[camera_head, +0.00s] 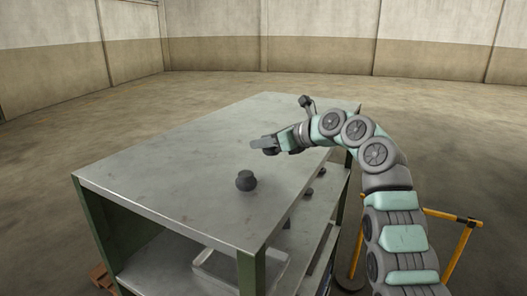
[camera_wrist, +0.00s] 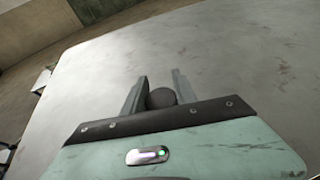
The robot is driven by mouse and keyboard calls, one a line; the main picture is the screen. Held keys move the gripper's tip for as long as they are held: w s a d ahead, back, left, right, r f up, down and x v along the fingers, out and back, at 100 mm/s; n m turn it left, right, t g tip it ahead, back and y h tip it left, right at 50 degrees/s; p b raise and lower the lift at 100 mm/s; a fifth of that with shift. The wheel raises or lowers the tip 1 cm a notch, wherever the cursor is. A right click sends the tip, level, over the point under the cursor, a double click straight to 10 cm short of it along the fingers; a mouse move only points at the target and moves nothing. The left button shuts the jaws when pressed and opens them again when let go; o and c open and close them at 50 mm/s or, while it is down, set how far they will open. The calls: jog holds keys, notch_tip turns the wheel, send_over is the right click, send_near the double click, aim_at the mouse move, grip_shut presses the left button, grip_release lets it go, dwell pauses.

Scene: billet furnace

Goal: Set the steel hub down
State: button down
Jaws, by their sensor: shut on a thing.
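My gripper (camera_head: 262,145) is over the grey metal table top (camera_head: 170,165), its fingers pointing left in the head view. In the wrist view my gripper (camera_wrist: 159,92) is shut on a dark round piece, the steel hub (camera_wrist: 162,98). The hub sits between the two fingers, its near side hidden by the gripper's front edge. In the head view the fingers mostly hide it. I cannot tell how far it is from the table surface.
A dark knob-shaped object (camera_head: 246,181) stands on the table, nearer the camera than my gripper. A pale tray (camera_head: 215,272) and small dark items (camera_head: 309,193) are on the shelf below. A yellow rail (camera_head: 462,250) stands at the right. The left table top is clear.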

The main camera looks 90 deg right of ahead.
aim_at(264, 161)
notch_tip(264, 161, down, 2)
jog(key=shift+s+f, duration=0.1)
jog(key=shift+f, duration=0.35)
jog(key=c, duration=1)
grip_release()
jog(key=shift+f, duration=0.1)
jog(key=b+v, duration=0.4)
jog(key=v, duration=0.7)
jog(key=shift+s+a+r, duration=0.25)
jog(key=shift+s+r, duration=0.05)
jog(key=shift+w, duration=0.1)
